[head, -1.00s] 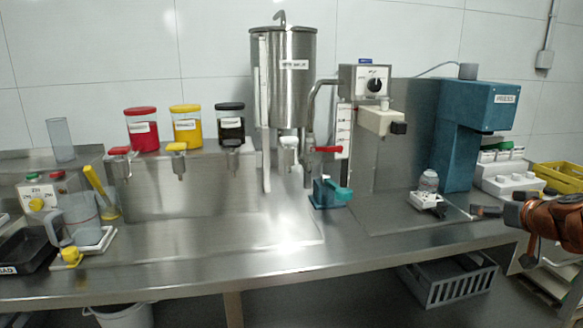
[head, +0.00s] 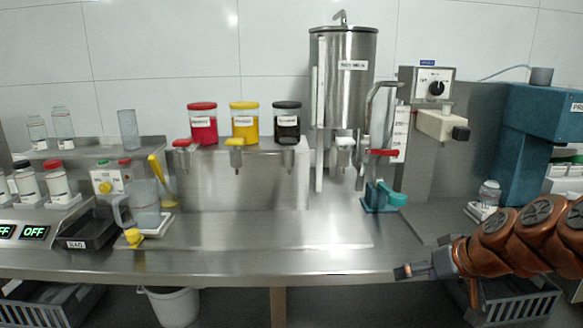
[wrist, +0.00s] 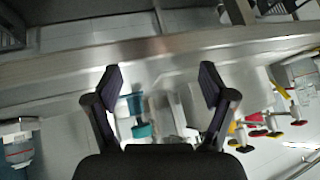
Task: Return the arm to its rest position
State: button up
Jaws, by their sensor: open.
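My gripper (head: 402,272) is at the lower right of the head view, pointing left, low over the front edge of the steel bench. My copper-coloured arm reaches in from the right edge. In the wrist view my gripper (wrist: 160,88) has its two dark fingers spread wide with nothing between them.
The steel bench (head: 270,262) has a clear front strip left of my gripper. A blue press (head: 535,130) stands right. Crates (head: 510,303) and a white bucket (head: 172,305) sit below.

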jog(key=s+a+f+g, duration=0.4)
jog(key=s+a+f, duration=0.1)
jog(key=s+a, duration=0.25)
jog(key=s+a+f+m+g+h, duration=0.1)
jog(key=s+f+g+h, duration=0.15)
jog(key=s, duration=0.75)
jog(key=s+a+f+g+h, duration=0.15)
jog(key=s+f+g, duration=0.25)
jog(key=s, duration=0.6)
notch_tip(320, 180, up, 21)
jog(key=s+t+p, duration=0.1)
jog(key=p, duration=1.8)
jog(key=shift+p, duration=0.3)
